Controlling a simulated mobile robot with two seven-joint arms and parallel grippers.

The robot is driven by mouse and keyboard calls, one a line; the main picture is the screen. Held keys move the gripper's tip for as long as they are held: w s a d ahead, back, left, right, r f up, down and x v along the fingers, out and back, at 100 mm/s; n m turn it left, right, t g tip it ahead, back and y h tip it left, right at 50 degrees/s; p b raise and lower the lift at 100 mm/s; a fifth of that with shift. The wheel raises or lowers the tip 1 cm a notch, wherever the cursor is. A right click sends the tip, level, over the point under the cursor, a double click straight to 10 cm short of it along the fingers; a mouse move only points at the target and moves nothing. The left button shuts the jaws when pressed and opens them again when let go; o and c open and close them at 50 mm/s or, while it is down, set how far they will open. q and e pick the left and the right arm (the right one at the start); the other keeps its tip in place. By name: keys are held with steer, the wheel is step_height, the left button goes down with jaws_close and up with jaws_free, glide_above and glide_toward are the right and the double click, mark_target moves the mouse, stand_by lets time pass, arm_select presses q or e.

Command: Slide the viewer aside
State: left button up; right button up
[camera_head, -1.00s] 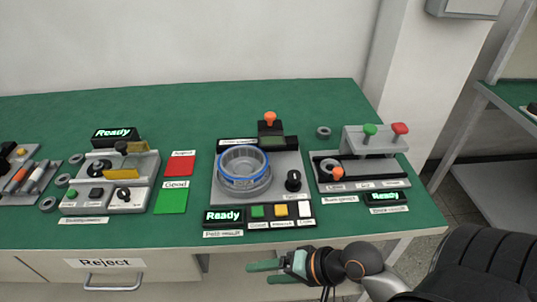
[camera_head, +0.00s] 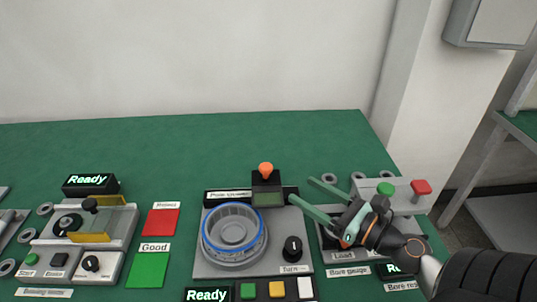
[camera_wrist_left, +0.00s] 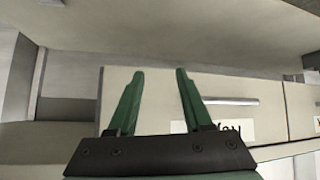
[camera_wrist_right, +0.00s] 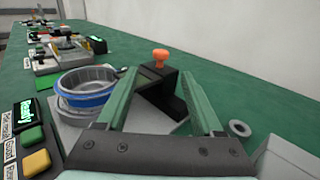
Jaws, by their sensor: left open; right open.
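The viewer (camera_head: 267,188) is a black block with an orange knob (camera_head: 266,169) on top, at the back of the grey station beside the round blue-rimmed fixture (camera_head: 233,235). My right gripper (camera_head: 302,190) is open and empty, just to the right of the viewer and pointing left at it. In the right wrist view the viewer (camera_wrist_right: 165,88) with its orange knob (camera_wrist_right: 161,55) shows between and beyond the green fingers (camera_wrist_right: 155,92). I cannot tell if they touch it. My left gripper (camera_wrist_left: 153,95) is open and empty, facing drawer fronts; it is outside the head view.
The bore gauge station with green (camera_head: 386,188) and red (camera_head: 421,187) knobs lies under my right arm. A black dial (camera_head: 292,248) stands near the fixture. Several grey rings lie behind the gauge. The green bench (camera_head: 200,145) behind the viewer is clear.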

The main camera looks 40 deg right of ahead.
mark_target(269, 168)
steer(key=p+x, duration=0.5)
steer(key=x, duration=0.6)
steer(key=shift+w+d+r, duration=0.1)
steer(key=shift+w+r, duration=0.1)
steer(key=shift+w, duration=0.05)
arm_select(q)
steer(key=shift+y, duration=0.3)
steer(key=shift+s+a+r, duration=0.3)
steer(key=shift+a+r, duration=0.3)
steer(key=shift+r, duration=0.15)
steer(key=shift+s+a+r, duration=0.3)
steer(key=shift+a+r, duration=0.3)
steer(key=shift+r, duration=0.15)
arm_select(e)
steer(key=shift+w+f, duration=0.1)
steer(key=shift+w, duration=0.5)
arm_select(q)
steer(key=shift+d, duration=0.1)
arm_select(e)
jaws_close()
